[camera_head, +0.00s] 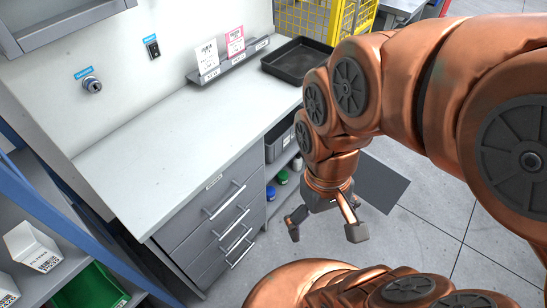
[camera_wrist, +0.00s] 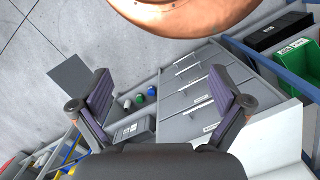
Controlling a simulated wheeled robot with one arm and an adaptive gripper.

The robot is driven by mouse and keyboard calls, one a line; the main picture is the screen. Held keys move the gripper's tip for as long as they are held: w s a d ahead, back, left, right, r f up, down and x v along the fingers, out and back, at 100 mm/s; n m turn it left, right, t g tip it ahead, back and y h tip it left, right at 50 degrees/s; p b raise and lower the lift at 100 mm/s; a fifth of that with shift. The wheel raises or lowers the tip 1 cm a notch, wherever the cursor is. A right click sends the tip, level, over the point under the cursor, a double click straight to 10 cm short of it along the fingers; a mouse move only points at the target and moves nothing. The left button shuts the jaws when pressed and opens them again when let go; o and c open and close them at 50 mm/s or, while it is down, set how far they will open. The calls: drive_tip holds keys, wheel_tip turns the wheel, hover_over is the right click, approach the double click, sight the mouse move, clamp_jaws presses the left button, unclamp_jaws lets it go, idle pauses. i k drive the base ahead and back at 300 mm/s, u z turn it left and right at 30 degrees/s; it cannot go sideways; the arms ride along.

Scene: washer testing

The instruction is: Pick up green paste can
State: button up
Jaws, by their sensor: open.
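The green paste can (camera_head: 282,177) stands on a low open shelf under the workbench, right of the drawers, in the head view. It also shows small between my fingers in the wrist view (camera_wrist: 140,99). A blue-topped can (camera_head: 271,192) and a white can (camera_head: 297,163) stand on either side of it. My gripper (camera_head: 325,229) is open and empty, pointing down over the floor in front of the shelf, to the right of the cans and apart from them. The shelf partly shades the cans.
The drawers (camera_head: 232,222) have protruding handles beside the shelf opening. A blue-framed rack with a green bin (camera_head: 92,287) stands left. Floor before the shelf is open.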

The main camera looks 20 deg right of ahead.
sight(283, 175)
drive_tip(key=u, duration=2.2)
drive_tip(key=k, duration=1.1)
drive_tip(key=z, duration=1.15)
drive_tip(key=i, duration=0.5)
drive_tip(key=u, duration=0.05)
